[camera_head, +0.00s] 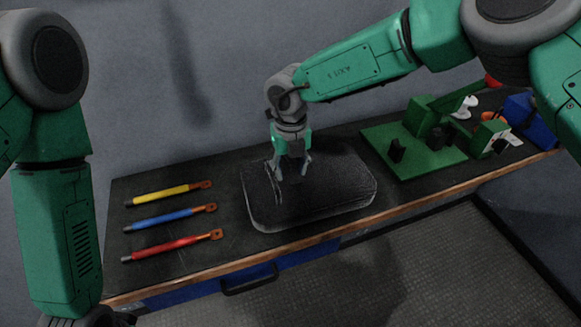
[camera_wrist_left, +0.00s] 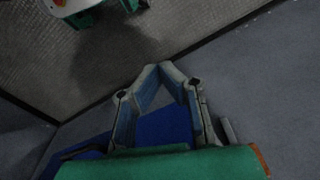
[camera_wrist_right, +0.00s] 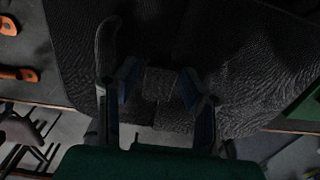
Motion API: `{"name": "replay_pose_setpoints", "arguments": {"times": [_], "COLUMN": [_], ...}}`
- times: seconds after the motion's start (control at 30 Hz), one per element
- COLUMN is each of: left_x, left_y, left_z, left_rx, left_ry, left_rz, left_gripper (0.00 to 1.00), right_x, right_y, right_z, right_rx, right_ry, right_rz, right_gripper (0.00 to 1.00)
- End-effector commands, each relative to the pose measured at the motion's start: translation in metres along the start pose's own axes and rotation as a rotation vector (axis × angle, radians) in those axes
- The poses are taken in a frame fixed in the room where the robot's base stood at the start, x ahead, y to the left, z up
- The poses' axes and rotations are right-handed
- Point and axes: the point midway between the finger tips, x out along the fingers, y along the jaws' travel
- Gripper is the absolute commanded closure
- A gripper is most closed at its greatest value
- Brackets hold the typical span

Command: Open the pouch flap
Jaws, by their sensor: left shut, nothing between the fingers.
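The dark pouch (camera_head: 345,188) lies flat on the bench and looks closed. My right gripper (camera_head: 292,174) points down over the left part of the pouch, fingers spread. In the right wrist view, my right gripper (camera_wrist_right: 157,84) has a small dark tab (camera_wrist_right: 158,82) between its fingers, with a slight gap showing on each side. I cannot tell whether the fingertips touch the pouch. My left gripper (camera_wrist_left: 158,70) is shut and empty, away from the pouch; in the head view only a bit of it shows at the bottom left.
Yellow (camera_head: 168,194), blue (camera_head: 170,218) and red (camera_head: 172,245) handled tools lie left of the pouch on the dark bench (camera_head: 225,190). A green board (camera_head: 440,168) with blocks stands to the right. A drawer handle (camera_head: 250,281) sits below the bench's front edge.

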Motion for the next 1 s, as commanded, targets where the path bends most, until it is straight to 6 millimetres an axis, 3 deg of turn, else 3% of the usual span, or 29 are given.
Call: {"name": "replay_pose_setpoints", "arguments": {"times": [0.03,0.13,0.47,1.0], "left_x": [0.0,0.0,-0.005,-0.045], "left_y": [0.0,0.0,0.0,0.0], "left_z": [0.0,0.0,0.0,-0.003], "left_rx": [0.0,0.0,0.0,0.0], "left_ry": [0.0,0.0,0.0,0.0], "left_rz": [0.0,0.0,0.0,0.0], "left_gripper": [1.0,1.0,1.0,1.0], "right_x": [0.0,0.0,-0.007,-0.067], "right_y": [0.0,-0.001,-0.002,-0.025], "right_z": [0.0,0.0,0.0,0.0], "right_rx": [0.0,0.0,0.002,0.007], "right_ry": [0.0,0.0,0.001,0.0], "right_rz": [0.0,0.0,0.028,0.377], "right_gripper": [0.64,0.99,1.0,1.0]}}
